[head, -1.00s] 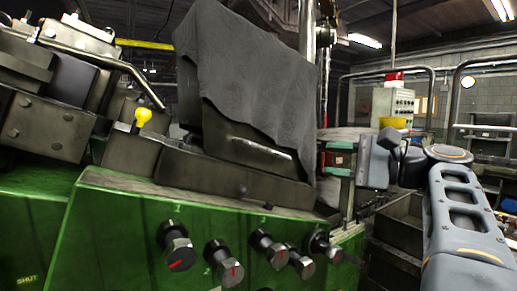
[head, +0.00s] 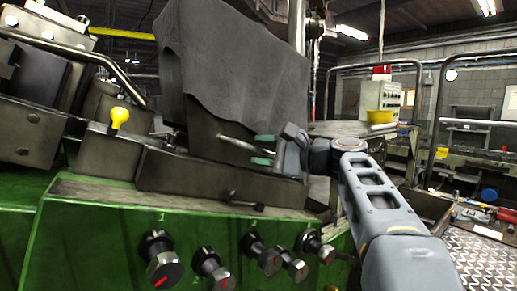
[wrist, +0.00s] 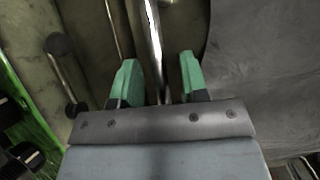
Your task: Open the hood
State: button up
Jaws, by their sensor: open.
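The hood (head: 205,149) is a dark metal cover on the machine, half draped with a grey cloth. It looks lowered onto the metal base (head: 215,180). A shiny bar handle (head: 236,145) runs along its front, and it also shows in the wrist view (wrist: 153,40). My gripper (head: 263,150) is just right of the handle, green fingers pointing left at it. In the wrist view my gripper (wrist: 160,78) is open, and the bar runs lengthwise into the gap between the fingers. I cannot tell whether a finger touches it.
The grey cloth (head: 235,70) hangs close beside the fingers. A small black-knobbed lever (head: 245,200) lies below the handle, and several black knobs (head: 160,258) line the green front. A yellow knob (head: 119,117) stands at the left.

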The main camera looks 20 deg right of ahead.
jog(key=shift+w+a, duration=0.35)
jog(key=shift+c, duration=0.2)
grip_shut()
